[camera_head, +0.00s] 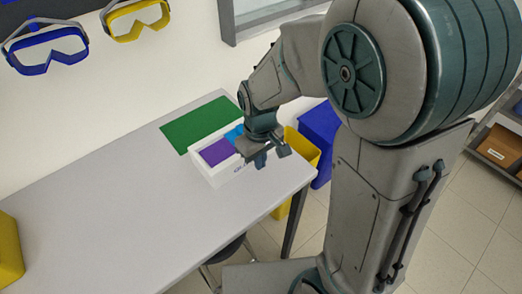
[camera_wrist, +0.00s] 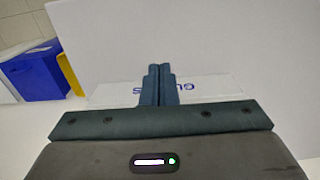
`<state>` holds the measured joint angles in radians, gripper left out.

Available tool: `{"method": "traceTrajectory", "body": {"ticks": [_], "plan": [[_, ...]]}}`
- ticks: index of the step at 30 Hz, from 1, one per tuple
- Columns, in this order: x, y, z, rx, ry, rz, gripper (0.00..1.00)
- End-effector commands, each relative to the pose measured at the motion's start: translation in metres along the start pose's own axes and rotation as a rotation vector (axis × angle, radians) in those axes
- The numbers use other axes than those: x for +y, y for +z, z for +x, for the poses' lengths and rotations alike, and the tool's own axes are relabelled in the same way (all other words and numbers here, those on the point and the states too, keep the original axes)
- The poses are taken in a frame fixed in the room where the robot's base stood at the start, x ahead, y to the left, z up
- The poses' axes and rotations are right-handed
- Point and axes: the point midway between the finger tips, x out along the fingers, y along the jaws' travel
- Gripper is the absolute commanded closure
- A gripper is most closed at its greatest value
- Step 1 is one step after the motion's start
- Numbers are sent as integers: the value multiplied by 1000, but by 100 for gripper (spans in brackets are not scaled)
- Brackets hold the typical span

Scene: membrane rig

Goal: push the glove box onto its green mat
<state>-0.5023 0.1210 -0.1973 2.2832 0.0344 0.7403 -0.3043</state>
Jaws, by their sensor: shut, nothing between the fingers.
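The glove box (camera_head: 216,153) is white with a purple and blue top and lies on the grey table. The green mat (camera_head: 195,123) lies just beyond it, toward the wall. The box's far side meets the mat's near edge in the picture; I cannot tell how much it overlaps the mat. My gripper (camera_head: 260,162) is at the box's near right side, fingers pointing down, and hides part of it. In the wrist view my shut, empty fingers (camera_wrist: 160,72) stand in front of the box's white lettered side (camera_wrist: 212,88); contact is unclear.
A blue bin (camera_head: 320,135) and a yellow bin (camera_head: 302,147) stand on the floor past the table's right end. A yellow container (camera_head: 8,250) is at the far left. Goggles (camera_head: 48,52) hang on the wall. The table's (camera_head: 110,220) left and middle are clear.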

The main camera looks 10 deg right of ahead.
Motion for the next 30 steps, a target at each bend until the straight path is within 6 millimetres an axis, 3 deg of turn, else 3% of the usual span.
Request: {"method": "traceTrajectory", "body": {"ticks": [8,12,18,30], "plan": [[-2,1,54,-6,-1,-4,100],[-2,-20,50,-1,1,-6,100],[-3,-37,51,0,0,-6,100],[-2,-40,52,0,0,-5,100]]}}
